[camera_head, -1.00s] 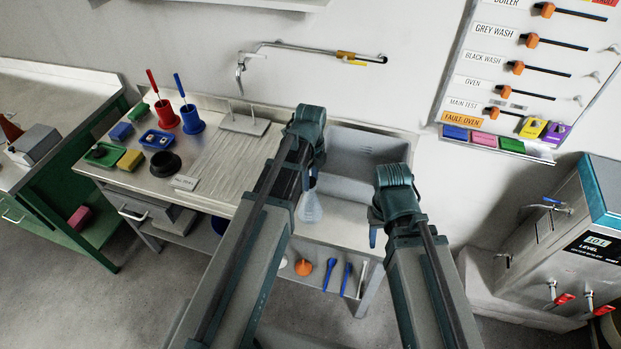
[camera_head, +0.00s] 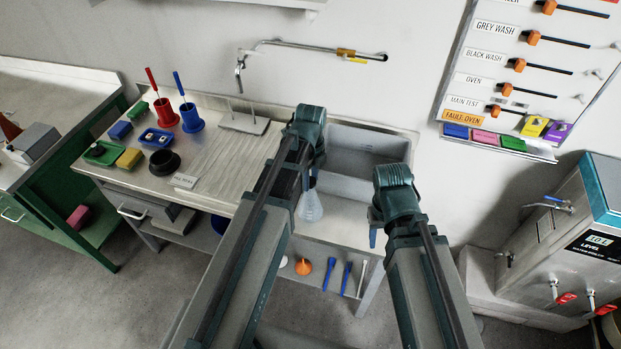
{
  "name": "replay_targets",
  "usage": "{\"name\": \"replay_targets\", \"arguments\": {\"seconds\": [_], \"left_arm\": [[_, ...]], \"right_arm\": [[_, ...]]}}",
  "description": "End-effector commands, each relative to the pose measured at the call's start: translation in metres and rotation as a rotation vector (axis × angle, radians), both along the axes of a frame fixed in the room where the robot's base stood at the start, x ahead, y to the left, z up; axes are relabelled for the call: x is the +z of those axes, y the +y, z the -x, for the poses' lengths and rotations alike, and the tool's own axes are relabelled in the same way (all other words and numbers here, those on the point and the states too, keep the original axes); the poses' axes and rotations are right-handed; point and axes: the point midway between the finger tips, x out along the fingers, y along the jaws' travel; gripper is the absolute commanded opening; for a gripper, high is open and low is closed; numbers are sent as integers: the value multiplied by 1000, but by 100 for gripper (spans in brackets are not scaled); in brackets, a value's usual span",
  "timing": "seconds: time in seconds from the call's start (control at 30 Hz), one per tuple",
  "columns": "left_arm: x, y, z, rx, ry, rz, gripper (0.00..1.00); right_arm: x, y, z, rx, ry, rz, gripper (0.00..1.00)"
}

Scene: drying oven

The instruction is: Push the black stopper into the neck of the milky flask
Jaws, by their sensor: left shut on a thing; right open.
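A pale, bluish-white conical flask (camera_head: 311,209) hangs roughly upright in front of the sink. My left gripper (camera_head: 312,181) is shut on it near its neck, and the gripper and arm hide the flask's upper part. My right gripper (camera_head: 374,236) is open and empty, to the right of the flask and apart from it. I cannot make out the black stopper for certain. A blue tray (camera_head: 146,144) on the worktop holds small pieces too small to identify.
The steel worktop (camera_head: 228,158) carries a black ring (camera_head: 165,162), red (camera_head: 166,114) and blue (camera_head: 191,118) holders, a peg stand (camera_head: 244,123) and sponges. A shelf below holds an orange funnel (camera_head: 304,266).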

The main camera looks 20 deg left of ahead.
Motion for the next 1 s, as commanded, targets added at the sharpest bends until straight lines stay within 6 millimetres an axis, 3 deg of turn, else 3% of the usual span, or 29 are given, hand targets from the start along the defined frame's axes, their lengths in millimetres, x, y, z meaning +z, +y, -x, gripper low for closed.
{"name": "replay_targets", "arguments": {"seconds": [1.0], "left_arm": [[-8,0,1,0,1,1,0]], "right_arm": [[-8,0,0,0,0,0,50]]}}
